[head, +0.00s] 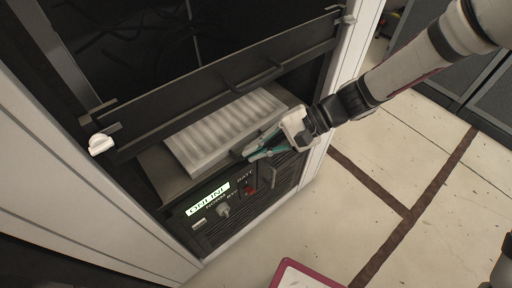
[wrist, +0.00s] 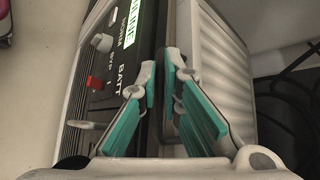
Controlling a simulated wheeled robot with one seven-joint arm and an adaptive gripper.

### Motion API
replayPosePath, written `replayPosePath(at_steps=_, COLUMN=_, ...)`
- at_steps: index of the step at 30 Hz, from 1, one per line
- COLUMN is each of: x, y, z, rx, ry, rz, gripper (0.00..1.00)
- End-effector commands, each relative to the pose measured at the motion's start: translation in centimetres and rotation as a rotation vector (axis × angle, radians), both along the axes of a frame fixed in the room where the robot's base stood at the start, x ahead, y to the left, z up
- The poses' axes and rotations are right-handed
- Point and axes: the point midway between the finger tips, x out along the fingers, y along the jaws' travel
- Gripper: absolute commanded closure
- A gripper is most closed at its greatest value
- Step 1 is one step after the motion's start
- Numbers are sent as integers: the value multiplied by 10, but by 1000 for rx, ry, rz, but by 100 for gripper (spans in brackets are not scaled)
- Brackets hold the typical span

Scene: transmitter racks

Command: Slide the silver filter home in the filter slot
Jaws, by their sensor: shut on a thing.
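The silver filter (head: 225,128) is a pale, pleated slab lying in the dark filter slot (head: 162,172) of the rack. Its pleated face is largely uncovered in the head view, below a dark crossbar. The pleats also show right of the fingers in the wrist view (wrist: 222,65). My gripper (head: 250,153), with teal finger pads, is at the filter's front edge, near its right end. In the wrist view my gripper (wrist: 163,88) is shut with a dark front part of the filter between the fingertips.
Below the slot is a panel with a lit display (head: 208,199), a red switch (head: 250,190) and a pale knob (head: 223,210). A dark drop-front bar (head: 215,85) crosses above the filter. A white latch (head: 100,144) sticks out at left. Open tiled floor lies right.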

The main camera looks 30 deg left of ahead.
Motion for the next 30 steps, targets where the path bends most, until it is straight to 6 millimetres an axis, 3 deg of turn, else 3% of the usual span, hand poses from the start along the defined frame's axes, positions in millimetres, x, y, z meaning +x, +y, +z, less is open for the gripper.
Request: replayPosePath(at_steps=30, x=-10, y=-27, z=-1, rx=-2, ry=-1, rz=0, gripper=100)
